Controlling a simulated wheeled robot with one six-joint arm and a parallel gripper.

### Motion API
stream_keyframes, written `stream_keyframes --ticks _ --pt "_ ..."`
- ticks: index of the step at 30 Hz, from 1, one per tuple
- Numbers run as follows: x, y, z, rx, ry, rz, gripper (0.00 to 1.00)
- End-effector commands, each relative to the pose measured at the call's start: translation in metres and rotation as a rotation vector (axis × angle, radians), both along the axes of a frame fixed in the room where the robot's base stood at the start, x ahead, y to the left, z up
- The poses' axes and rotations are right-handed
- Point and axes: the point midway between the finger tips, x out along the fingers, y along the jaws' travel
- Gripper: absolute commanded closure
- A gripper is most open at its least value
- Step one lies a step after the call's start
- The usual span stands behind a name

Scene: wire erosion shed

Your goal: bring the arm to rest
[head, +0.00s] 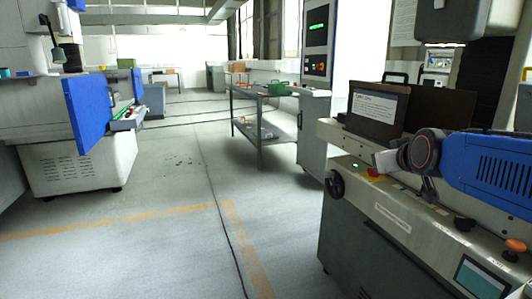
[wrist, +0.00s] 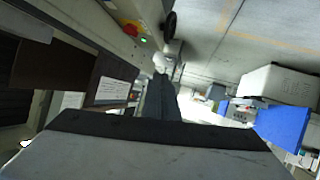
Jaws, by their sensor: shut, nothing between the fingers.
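My arm reaches in from the right in the head view, with a blue link (head: 490,165) and a dark round joint. It is in front of and above the control panel of a grey machine (head: 350,240). In the wrist view my gripper (wrist: 160,82) shows as narrow dark fingers held together, with nothing seen between them. Its wide body fills the bottom of that view. I cannot clearly make out the fingers in the head view.
A brown panel with a paper sheet (head: 375,107) stands on the machine; a handwheel (head: 335,185) sticks out at its left end. A grey bench (head: 262,100) stands behind. A blue panel (head: 88,112) is on the left machine. The floor between is open, with a cable across it.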

Motion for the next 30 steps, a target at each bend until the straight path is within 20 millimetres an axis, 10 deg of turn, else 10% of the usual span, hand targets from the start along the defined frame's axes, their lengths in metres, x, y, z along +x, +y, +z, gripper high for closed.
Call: stream_keyframes --ticks 16,30 --pt "-0.245 0.023 -0.188 0.134 0.622 -0.08 1.0" --pt "-0.28 0.022 -0.21 0.144 0.709 -0.105 1.0"
